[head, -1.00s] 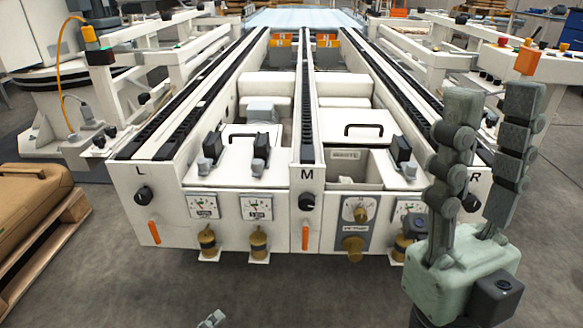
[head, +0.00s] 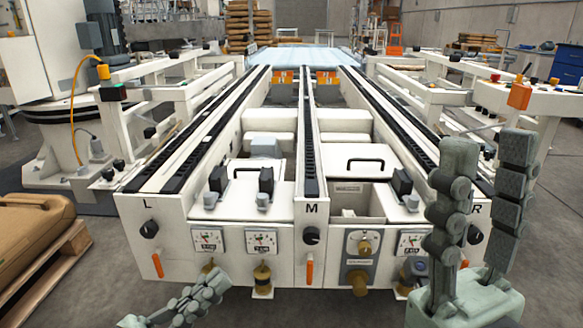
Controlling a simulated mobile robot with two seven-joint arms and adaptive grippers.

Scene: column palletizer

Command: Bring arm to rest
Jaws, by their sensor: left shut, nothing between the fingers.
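My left gripper (head: 207,283) is at the bottom left of the head view, in front of the white conveyor's lower edge. Its grey-green jointed fingers lie together, shut and empty, slanting up to the right. Only the fingers show. My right gripper (head: 488,148) stands upright at the lower right, in front of the conveyor's right corner. Its two long fingers point up and are spread apart, with nothing between them. Its palm is cut by the bottom edge.
The white conveyor (head: 330,228) with black rails marked L, M and R fills the middle. Its front carries gauges, black knobs and orange levers. A brown sack (head: 30,232) lies on a wooden pallet (head: 62,262) at the left. Grey floor shows at front.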

